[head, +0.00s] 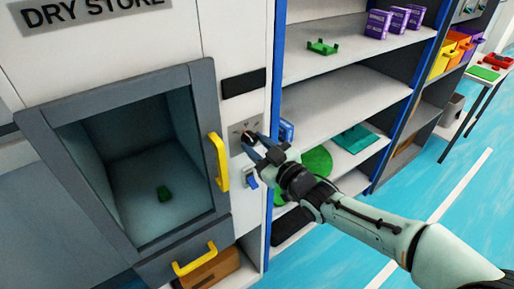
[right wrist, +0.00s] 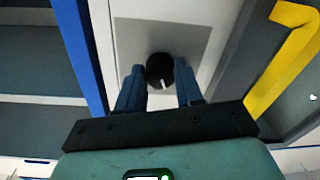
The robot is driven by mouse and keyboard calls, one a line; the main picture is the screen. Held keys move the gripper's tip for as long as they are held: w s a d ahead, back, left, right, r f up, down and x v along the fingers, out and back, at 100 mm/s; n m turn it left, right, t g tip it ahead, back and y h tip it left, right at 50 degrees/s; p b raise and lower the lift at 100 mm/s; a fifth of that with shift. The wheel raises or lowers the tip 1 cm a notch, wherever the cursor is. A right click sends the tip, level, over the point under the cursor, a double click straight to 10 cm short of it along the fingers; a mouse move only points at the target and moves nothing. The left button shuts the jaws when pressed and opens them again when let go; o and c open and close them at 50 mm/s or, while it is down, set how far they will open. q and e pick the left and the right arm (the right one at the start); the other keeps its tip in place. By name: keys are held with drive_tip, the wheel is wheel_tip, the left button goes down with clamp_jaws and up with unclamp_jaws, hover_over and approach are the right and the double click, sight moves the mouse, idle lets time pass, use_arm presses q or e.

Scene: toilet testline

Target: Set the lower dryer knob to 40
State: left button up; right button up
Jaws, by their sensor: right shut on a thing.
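A black round dryer knob (head: 246,136) sits on a grey plate (head: 238,128) on the white cabinet front, right of the dryer door. In the right wrist view the knob (right wrist: 160,70) lies between my two blue fingertips, and a white pointer line shows on its face. My right gripper (head: 252,144) is shut on the knob, one finger on each side of it. The scale marks on the plate are too small to read. Only this one knob shows clearly. My left gripper is not in view.
The dry store door (head: 46,160) with a yellow handle (head: 218,162) is left of the knob. A dark panel (head: 244,82) is above it, and a small blue-and-white part (head: 250,180) below. Shelves with purple boxes (head: 378,23) stand at right. The blue floor (head: 440,185) is open.

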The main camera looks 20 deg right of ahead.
drive_tip(key=shift+a+f+m+b, duration=0.1)
drive_tip(key=shift+m+b, duration=0.35)
drive_tip(key=shift+m, duration=1.55)
drive_tip(key=o, duration=1)
drive_tip(key=shift+s, duration=0.1)
drive_tip(key=v, duration=1.3)
drive_tip(key=shift+s, duration=0.15)
